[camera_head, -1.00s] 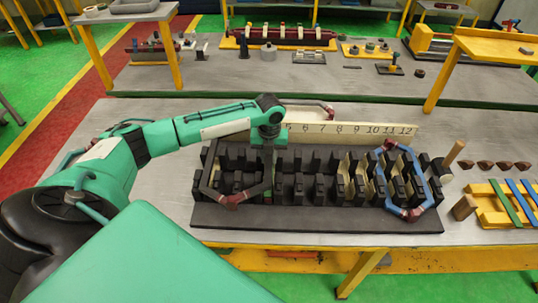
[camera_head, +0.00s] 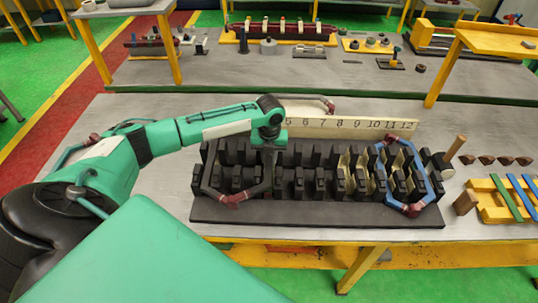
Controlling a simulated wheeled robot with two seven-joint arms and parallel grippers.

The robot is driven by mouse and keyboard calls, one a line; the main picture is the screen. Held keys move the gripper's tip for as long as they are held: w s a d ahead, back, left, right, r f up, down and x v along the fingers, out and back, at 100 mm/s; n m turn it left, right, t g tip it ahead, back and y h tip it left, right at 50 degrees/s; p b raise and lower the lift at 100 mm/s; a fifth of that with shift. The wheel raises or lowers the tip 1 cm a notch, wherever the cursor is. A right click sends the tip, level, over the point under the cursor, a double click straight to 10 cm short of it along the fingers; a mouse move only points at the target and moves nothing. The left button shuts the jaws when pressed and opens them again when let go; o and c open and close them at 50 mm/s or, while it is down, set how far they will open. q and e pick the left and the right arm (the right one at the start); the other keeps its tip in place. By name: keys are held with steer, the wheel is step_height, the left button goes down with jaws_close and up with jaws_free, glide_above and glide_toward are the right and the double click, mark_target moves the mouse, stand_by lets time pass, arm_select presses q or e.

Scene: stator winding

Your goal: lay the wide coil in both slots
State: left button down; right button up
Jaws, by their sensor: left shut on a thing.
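A dark grey coil with red-brown bindings (camera_head: 233,201) sits at the left end of the black slotted stator block (camera_head: 320,214). A blue coil with red-brown bindings (camera_head: 436,185) lies across the right end of the block. My right gripper is not in view.
A numbered ruler board (camera_head: 350,127) stands along the block's back. Other coils lie behind it (camera_head: 310,99) and at the left, partly behind my arm (camera_head: 70,152).

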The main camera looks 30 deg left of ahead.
arm_select(q)
steer(key=shift+f+b, duration=0.45)
steer(key=shift+f, duration=0.8)
steer(key=shift+s+f, duration=0.1)
steer(key=shift+f, duration=0.15)
steer(key=c, duration=1.2)
jaws_free()
steer(key=shift+c, duration=0.2)
steer(key=shift+o, duration=0.5)
steer(key=shift+r, duration=0.2)
steer(key=shift+r+p, duration=0.6)
steer(key=shift+p, duration=0.15)
